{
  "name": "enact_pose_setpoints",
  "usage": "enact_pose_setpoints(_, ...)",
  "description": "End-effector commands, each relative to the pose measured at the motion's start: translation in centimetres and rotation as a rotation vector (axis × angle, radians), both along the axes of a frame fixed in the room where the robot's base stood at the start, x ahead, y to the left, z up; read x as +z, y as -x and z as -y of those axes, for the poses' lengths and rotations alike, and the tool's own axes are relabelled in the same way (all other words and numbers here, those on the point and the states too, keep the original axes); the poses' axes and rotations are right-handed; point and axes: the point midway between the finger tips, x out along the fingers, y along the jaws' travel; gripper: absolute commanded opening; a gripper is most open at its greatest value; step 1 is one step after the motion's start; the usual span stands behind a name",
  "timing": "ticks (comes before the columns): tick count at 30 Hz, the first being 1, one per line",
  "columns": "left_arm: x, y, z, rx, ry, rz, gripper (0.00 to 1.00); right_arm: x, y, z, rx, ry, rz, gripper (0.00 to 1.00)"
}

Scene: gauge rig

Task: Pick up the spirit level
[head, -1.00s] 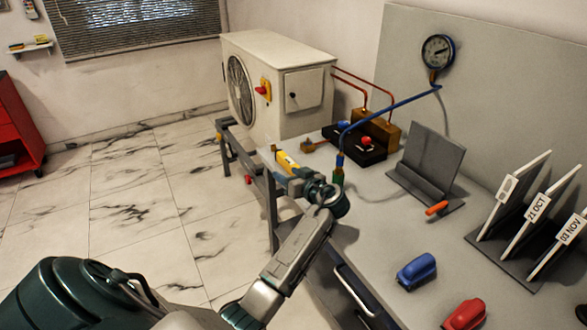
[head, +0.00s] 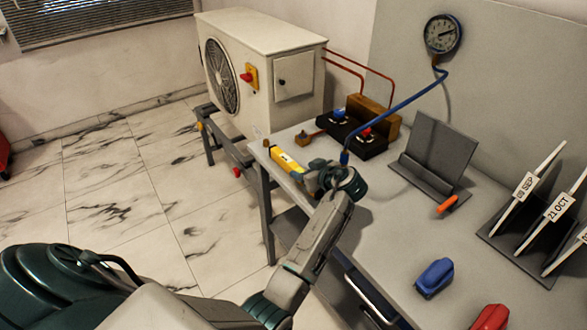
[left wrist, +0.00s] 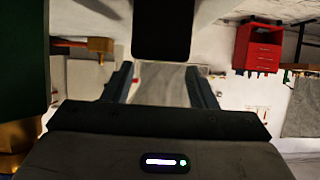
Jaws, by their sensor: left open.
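The spirit level (head: 284,158) is a yellow bar near the left front edge of the grey workbench (head: 385,225) in the head view. My left gripper (head: 304,177) is open, just right of the level's near end. The gripper partly hides that end, and I cannot tell whether they touch. In the left wrist view the two dark fingers (left wrist: 159,85) stand apart with nothing clearly between them. I cannot surely make out the level there. My right gripper is not in view.
A pressure gauge (head: 443,34) with a blue hose and a valve block (head: 352,138) stand behind. A grey stand (head: 436,150), a blue object (head: 434,277), a red object (head: 491,318) and date cards (head: 527,186) occupy the right. An outdoor unit (head: 262,60) stands at back left.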

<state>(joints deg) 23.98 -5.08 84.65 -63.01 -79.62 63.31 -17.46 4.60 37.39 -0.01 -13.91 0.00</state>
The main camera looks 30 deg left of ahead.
Motion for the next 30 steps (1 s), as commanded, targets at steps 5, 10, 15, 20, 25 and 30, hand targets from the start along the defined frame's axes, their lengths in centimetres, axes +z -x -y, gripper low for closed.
enact_pose_setpoints(5, -0.5, -0.9, -2.1, 0.0, -0.003, -0.005, 0.52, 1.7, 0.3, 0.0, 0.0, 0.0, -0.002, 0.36)
enact_pose_setpoints(10, -1.8, -1.6, -3.9, 0.0, -0.001, -0.002, 0.52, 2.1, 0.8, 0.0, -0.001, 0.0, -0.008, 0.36)
enact_pose_setpoints(15, -2.2, -1.8, -4.2, -0.001, 0.0, 0.0, 0.52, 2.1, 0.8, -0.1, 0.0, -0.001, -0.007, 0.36)
enact_pose_setpoints(20, -2.2, -1.8, -4.2, -0.001, 0.001, 0.0, 0.44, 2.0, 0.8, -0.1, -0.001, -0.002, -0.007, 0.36)
enact_pose_setpoints(25, -2.2, -1.8, -4.2, -0.001, 0.001, 0.0, 0.11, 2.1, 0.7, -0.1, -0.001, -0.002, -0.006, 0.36)
enact_pose_setpoints(30, -2.1, -1.8, -4.2, -0.001, 0.0, 0.0, 0.0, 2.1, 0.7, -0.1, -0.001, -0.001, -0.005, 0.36)
